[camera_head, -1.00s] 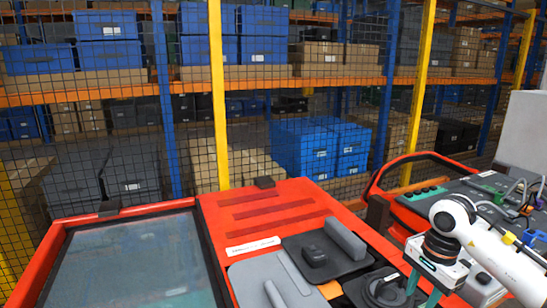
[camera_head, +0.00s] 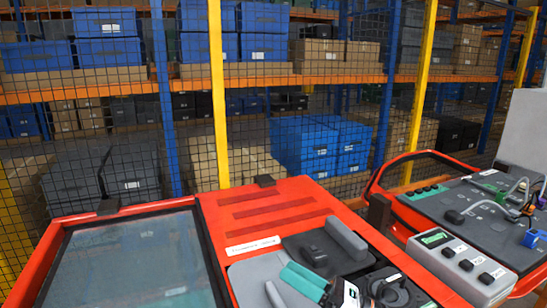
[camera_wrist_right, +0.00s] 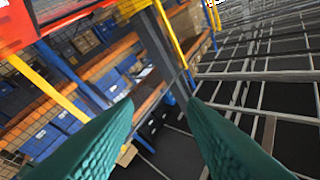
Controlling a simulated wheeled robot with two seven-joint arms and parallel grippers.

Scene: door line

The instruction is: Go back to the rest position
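My right gripper (camera_head: 290,273) shows at the bottom centre of the head view. Its teal fingers point up and left over the grey trays of the red door panel (camera_head: 292,192). In the right wrist view its two teal fingers (camera_wrist_right: 160,102) stand apart with nothing between them, so it is open and empty. My left gripper is not in view.
A window (camera_head: 130,265) fills the panel's left part. A grey handle (camera_head: 345,238) and a black knob (camera_head: 314,254) sit near my right gripper. A grey box with buttons (camera_head: 462,266) and a cabled red-framed board (camera_head: 470,205) are at right. Mesh fencing and shelves stand behind.

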